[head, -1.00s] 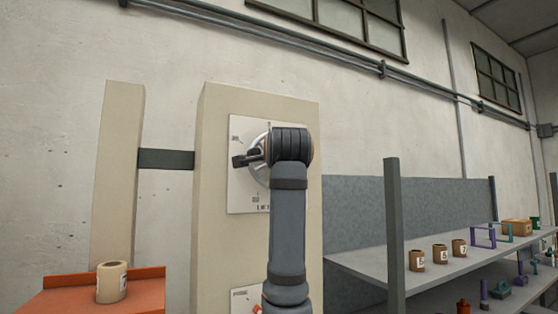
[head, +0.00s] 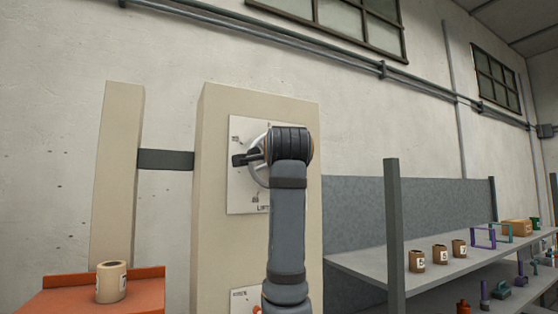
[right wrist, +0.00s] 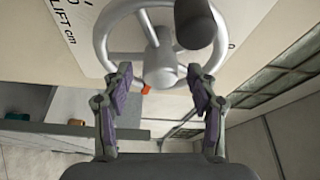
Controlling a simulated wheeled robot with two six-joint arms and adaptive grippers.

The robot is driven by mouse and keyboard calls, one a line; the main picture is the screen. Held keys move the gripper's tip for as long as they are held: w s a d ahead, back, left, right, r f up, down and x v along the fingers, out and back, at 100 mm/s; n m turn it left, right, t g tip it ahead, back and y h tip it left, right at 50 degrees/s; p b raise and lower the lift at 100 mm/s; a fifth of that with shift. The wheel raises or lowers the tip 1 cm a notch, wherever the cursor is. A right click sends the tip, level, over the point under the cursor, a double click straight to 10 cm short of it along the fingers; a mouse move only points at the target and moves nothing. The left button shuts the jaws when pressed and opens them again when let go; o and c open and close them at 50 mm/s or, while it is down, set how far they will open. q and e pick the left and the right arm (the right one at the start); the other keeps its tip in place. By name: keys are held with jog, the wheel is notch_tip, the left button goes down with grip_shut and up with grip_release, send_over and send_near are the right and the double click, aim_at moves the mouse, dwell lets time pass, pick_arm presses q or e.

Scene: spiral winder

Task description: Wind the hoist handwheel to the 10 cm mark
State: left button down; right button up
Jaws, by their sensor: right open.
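The grey handwheel (head: 258,174) is mounted on a white plate (head: 238,190) on a beige column. Its dark handle knob (head: 239,160) sticks out at the left of the rim in the head view. In the right wrist view the wheel (right wrist: 103,38) fills the top, with the knob (right wrist: 195,25) at upper right. My right gripper (right wrist: 160,76) is open, its fingers spread in front of the hub, apart from the knob. My right wrist hides the gripper and the wheel's right side in the head view. "LIFT cm" is partly legible; no mark reading is. My left gripper is out of view.
A numbered tan cylinder (head: 111,282) stands on an orange tray (head: 62,302) at lower left. Shelves (head: 365,266) at right hold several numbered brown cylinders and coloured parts. A second plate (head: 243,298) is lower on the column. A dark bar (head: 166,159) joins the column to a post.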

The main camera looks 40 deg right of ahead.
jog(key=v, duration=1.2)
jog(key=shift+d, duration=0.1)
